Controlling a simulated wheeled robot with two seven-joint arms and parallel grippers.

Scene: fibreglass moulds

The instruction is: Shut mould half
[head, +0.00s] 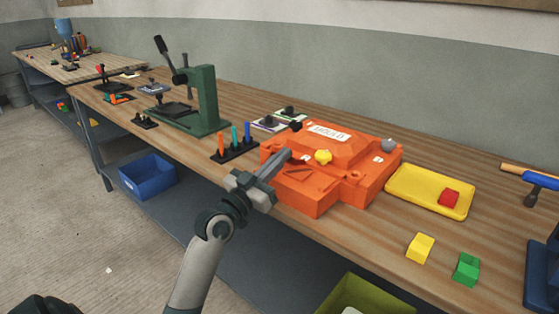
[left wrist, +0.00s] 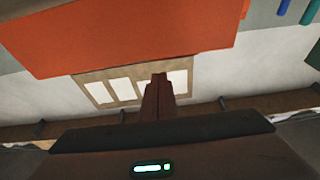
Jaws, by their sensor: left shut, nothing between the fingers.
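The orange mould (head: 352,185) sits on the wooden bench, with a white label reading MOULD on its sloping top. In the left wrist view the shut fingers (left wrist: 158,84) point towards a large orange surface (left wrist: 120,35). My right gripper is not in view.
A yellow tray (head: 405,198) with a red block is right of the mould. Yellow (head: 420,247) and green (head: 466,268) blocks lie near the front edge. A rack of coloured pegs (head: 234,150) and a green press (head: 205,100) stand to the left.

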